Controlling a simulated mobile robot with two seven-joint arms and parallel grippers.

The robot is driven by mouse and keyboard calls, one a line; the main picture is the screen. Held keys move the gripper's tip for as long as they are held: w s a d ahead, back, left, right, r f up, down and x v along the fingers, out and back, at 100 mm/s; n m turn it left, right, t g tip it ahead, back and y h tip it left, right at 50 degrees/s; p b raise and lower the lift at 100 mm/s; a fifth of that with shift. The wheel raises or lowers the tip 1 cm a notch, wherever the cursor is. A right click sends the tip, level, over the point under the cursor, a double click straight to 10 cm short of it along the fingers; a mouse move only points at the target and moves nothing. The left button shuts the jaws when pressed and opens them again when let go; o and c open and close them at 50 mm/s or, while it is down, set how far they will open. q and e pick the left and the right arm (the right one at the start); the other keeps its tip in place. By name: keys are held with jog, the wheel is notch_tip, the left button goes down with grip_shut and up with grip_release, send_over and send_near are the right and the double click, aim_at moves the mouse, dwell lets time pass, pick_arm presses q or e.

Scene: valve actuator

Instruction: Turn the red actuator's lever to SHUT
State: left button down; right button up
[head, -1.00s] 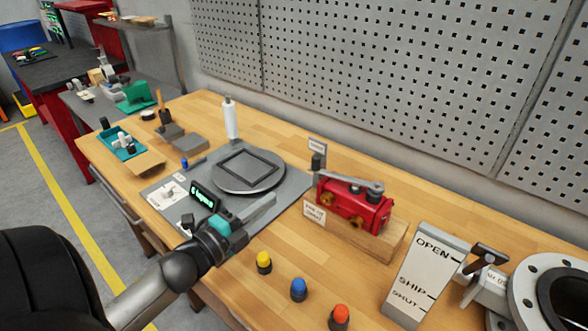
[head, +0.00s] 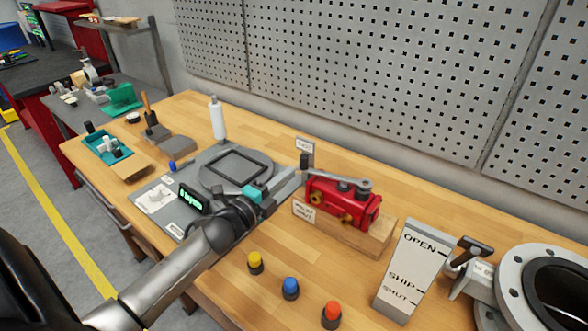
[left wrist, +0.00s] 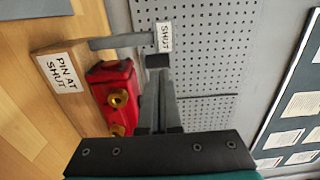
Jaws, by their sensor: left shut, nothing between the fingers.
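The red actuator (head: 343,203) sits on a wooden block (head: 372,236) at the middle of the bench. Its grey lever (head: 340,181) lies across the top, with a dark upright knob (head: 305,161) at its left end. A small SHUT sign (head: 304,146) stands behind the knob. My right gripper is out of view.
A grey turntable (head: 237,165) and mat lie left, beneath my left arm. Yellow (head: 256,262), blue (head: 290,288) and orange (head: 332,314) buttons stand in front. An OPEN/SHIP/SHUT plate (head: 410,268) and a flanged valve (head: 510,290) stand right. A pegboard wall (head: 350,70) is behind.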

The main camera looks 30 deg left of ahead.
aim_at(302, 163)
pick_arm(q)
jog(key=shift+w+d, duration=0.1)
jog(key=shift+w, duration=1.45)
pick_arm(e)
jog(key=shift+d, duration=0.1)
pick_arm(q)
jog(key=w+m+h+b, duration=0.1)
jog(key=h, duration=0.1)
jog(key=w+a+m+h+b, duration=0.1)
jog(key=w, duration=0.1)
jog(key=shift+w+a+g+h, duration=0.1)
jog(key=shift+a+g+h, duration=0.1)
jog(key=shift+g+h, duration=0.15)
jog(key=shift+w+a, duration=0.1)
jog(key=shift+r, duration=0.1)
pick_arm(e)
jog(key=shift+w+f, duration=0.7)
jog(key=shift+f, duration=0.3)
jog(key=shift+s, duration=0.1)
